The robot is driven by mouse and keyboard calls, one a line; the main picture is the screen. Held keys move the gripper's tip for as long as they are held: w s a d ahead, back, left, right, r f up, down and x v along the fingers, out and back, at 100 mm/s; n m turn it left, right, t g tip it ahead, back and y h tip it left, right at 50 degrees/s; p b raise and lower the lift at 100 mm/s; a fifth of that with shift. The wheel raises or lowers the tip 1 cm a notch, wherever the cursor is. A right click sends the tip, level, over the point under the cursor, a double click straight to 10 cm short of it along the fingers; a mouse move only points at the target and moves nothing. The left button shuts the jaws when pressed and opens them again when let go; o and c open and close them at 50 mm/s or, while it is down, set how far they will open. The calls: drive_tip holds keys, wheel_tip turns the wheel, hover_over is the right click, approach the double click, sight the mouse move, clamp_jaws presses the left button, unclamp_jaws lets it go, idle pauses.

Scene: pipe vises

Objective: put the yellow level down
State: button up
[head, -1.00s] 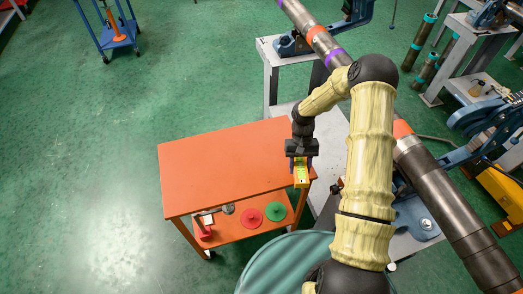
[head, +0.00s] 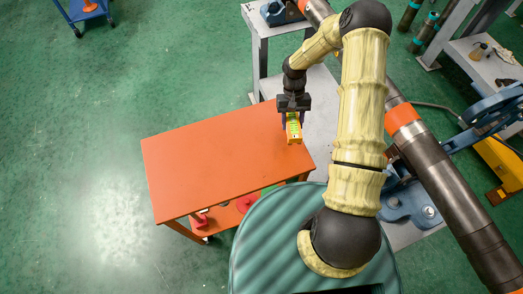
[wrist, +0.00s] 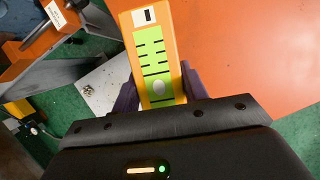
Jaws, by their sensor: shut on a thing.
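The yellow level (head: 293,128) is held in my gripper (head: 293,113), over the right part of the orange table (head: 210,160). In the wrist view the level (wrist: 150,50) has a yellow-orange body, a green face with black marks, and a white label near its far end. The gripper (wrist: 157,88) is shut on it, with a dark finger on each side. The orange tabletop (wrist: 250,45) shows to the right of the level. I cannot tell whether the level touches the tabletop or hangs just above it.
The tabletop is otherwise bare. Red items (head: 245,203) sit on the shelf below. A large pipe with an orange band (head: 402,117) runs along the right, above grey stands and blue vises (head: 405,203). A blue cart (head: 85,10) stands far left.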

drive_tip(key=shift+s, duration=0.1)
drive_tip(key=shift+s+a+r+n+b, duration=0.1)
drive_tip(key=shift+a+n+b, duration=0.25)
drive_tip(key=shift+a+n, duration=0.15)
drive_tip(key=s+a+r+n+t+h+b, duration=0.2)
drive_tip(key=s+a+n+b, duration=0.1)
drive_tip(key=n, duration=0.5)
drive_tip(key=s+a+r+n+t+h+b, duration=0.2)
drive_tip(key=s+a+r+n+b, duration=0.1)
drive_tip(key=a+n, duration=0.4)
drive_tip(key=shift+s+a+r+n+h+b, duration=0.35)
drive_tip(key=shift+s+b, duration=0.3)
drive_tip(key=shift+s, duration=0.45)
drive_tip(key=shift+f, duration=0.1)
drive_tip(key=shift+f, duration=3.15)
drive_tip(key=shift+f, duration=1.85)
